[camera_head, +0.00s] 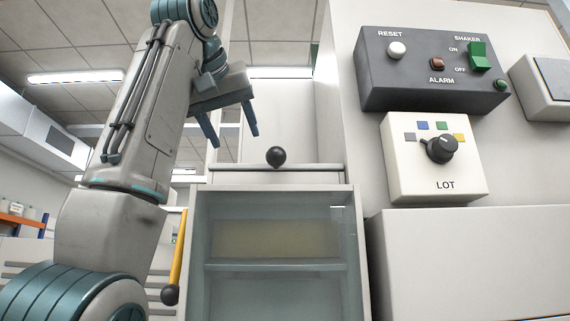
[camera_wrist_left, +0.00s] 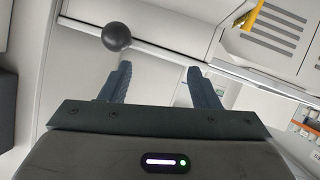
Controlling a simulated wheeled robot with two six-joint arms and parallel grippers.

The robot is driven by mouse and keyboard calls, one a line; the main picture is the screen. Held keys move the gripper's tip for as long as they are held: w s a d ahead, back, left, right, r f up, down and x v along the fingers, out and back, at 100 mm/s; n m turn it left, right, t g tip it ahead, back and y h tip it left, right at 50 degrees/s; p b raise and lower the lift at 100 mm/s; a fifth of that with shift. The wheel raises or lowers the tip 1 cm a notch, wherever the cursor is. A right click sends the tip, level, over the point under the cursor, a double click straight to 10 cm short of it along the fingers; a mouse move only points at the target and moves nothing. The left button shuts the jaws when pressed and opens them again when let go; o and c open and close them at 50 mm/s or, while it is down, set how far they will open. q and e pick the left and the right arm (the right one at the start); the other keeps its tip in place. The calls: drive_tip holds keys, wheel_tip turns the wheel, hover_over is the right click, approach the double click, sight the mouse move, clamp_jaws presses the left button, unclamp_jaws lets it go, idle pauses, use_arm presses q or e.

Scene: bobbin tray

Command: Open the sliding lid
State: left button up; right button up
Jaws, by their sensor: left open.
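The sliding lid (camera_head: 235,176) is a pale flat panel on top of a glass-fronted cabinet in the middle of the head view. A black ball knob (camera_head: 275,156) stands on it. My left gripper (camera_head: 234,140) is open and empty, up and to the left of the knob, with its fingers pointing down. In the left wrist view the knob (camera_wrist_left: 116,37) is ahead of the left finger, outside the gap between the fingertips (camera_wrist_left: 158,75). The gripper appears apart from the knob. My right gripper is not in view.
The cabinet's glass front (camera_head: 275,285) shows a shelf inside. A yellow lever (camera_head: 177,250) with a black ball end hangs at its left. On the right wall are a grey shaker box (camera_head: 430,90) and a white LOT dial box (camera_head: 410,175).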

sight(273, 148)
use_arm(q)
drive_tip(key=s+d+r+m, duration=0.1)
drive_tip(key=s+d, duration=0.3)
drive_tip(key=d, duration=0.1)
drive_tip(key=shift+h, duration=0.3)
drive_tip(key=p+x, duration=0.4)
drive_tip(key=x, duration=0.1)
drive_tip(key=p+x, duration=0.2)
drive_tip(key=x, duration=0.1)
drive_tip(key=shift+d+r, duration=0.15)
drive_tip(key=shift+r, duration=0.1)
drive_tip(key=p+x, duration=0.2)
drive_tip(key=p, duration=0.5)
drive_tip(key=shift+w+r, duration=0.1)
drive_tip(key=shift+r, duration=0.05)
drive_tip(key=shift+w+f+p, duration=0.15)
drive_tip(key=shift+f+p, duration=0.1)
drive_tip(key=shift+p, duration=0.3)
drive_tip(key=shift+f, duration=0.15)
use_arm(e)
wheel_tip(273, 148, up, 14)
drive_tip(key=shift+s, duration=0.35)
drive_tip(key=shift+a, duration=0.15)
